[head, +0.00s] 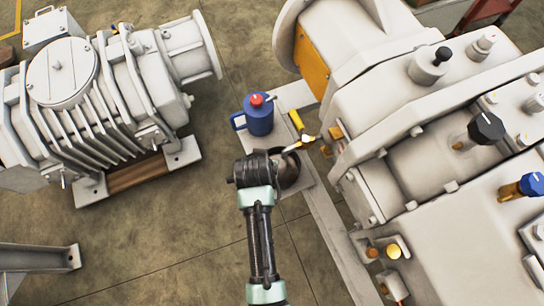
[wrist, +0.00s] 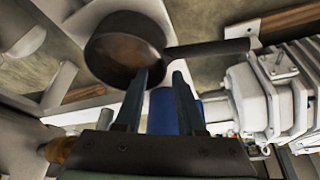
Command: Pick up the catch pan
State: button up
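The catch pan (wrist: 125,50) is a dark, round, shallow pan with a straight handle (wrist: 210,48) pointing right in the wrist view. In the head view a dark curved part of the pan (head: 291,172) shows beside my wrist, which hides the rest. My gripper (wrist: 161,72) is open, with its two fingers apart and nothing held between them. In the wrist view the fingertips are near the place where the handle meets the pan. The left fingertip overlaps the pan's edge in the picture; I cannot tell whether it touches.
A blue jug with a red cap (head: 259,116) stands close behind my wrist. A large pale pump with valves and knobs (head: 410,130) is close on the right, with a yellow-handled tap (head: 297,120) nearby. A ribbed machine (head: 95,110) stands left.

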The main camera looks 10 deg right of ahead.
jog(key=x, duration=0.1)
jog(key=b+x, duration=0.1)
jog(key=x, duration=0.2)
jog(key=shift+s+a+f+b, duration=0.25)
jog(key=shift+b, duration=0.05)
grip_shut()
dwell(1.1)
